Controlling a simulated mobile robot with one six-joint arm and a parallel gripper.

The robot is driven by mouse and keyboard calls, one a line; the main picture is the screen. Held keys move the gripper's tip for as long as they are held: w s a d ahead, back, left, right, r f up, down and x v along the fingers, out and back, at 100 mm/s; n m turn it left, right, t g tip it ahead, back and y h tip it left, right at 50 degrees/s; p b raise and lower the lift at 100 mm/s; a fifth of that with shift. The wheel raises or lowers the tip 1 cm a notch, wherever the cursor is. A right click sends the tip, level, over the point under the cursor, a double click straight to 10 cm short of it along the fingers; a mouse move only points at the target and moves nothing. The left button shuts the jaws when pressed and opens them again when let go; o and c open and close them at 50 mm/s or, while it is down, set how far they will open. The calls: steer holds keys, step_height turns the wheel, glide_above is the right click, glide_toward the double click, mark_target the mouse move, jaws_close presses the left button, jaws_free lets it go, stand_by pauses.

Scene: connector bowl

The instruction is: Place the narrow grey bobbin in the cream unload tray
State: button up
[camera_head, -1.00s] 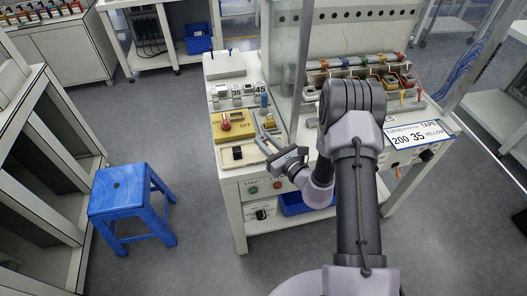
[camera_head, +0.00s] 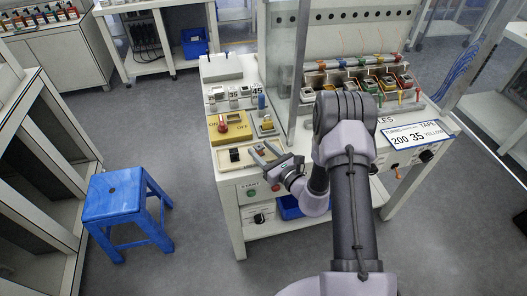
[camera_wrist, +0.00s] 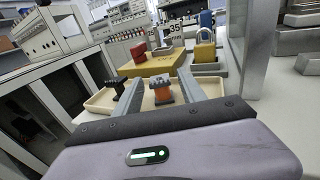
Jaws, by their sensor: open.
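The cream unload tray (camera_head: 224,163) lies on the front left of the machine top; it also shows in the wrist view (camera_wrist: 101,104). A small bobbin with a dark top and an orange body (camera_wrist: 161,91) stands upright in it, between my fingers. A black piece (camera_wrist: 114,87) stands to its left, beyond the left finger; it shows dark in the head view (camera_head: 235,155). My gripper (camera_head: 262,149) is open over the tray's right part, its fingers apart on both sides of the orange-bodied bobbin (camera_wrist: 160,78). I cannot tell whether either piece is the narrow grey bobbin.
Behind the tray are a yellow ON/OFF switch block (camera_head: 230,127) with a red knob and a grey fixture with a yellow part (camera_head: 267,126). Several coloured bobbins sit in a rack (camera_head: 365,80). A blue stool (camera_head: 125,205) stands left.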

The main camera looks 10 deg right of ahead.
steer(key=p+v, duration=0.2)
steer(key=v, duration=0.9)
steer(key=s+a+r+n+g+y, duration=0.4)
steer(key=a+r+n+g+y, duration=0.35)
steer(key=a+r+n, duration=0.5)
steer(key=s+a+r+n+g+h, duration=0.1)
steer(key=s+a+r+n+g, duration=0.25)
steer(key=s, duration=0.25)
steer(key=s+a+r+n+g+h, duration=0.1)
steer(key=s+a+r+n+g, duration=0.25)
steer(key=s+r, duration=0.2)
steer(key=s+d+n+h, duration=0.4)
steer(key=s+n+h, duration=0.15)
steer(key=s, duration=0.25)
steer(key=d+r+n+t+h, duration=0.2)
steer(key=d+r+t+h, duration=0.2)
steer(key=d+r, duration=0.1)
steer(key=shift+w+d+r+h, duration=0.15)
steer(key=shift+d+h, duration=0.25)
steer(key=shift+d, duration=0.25)
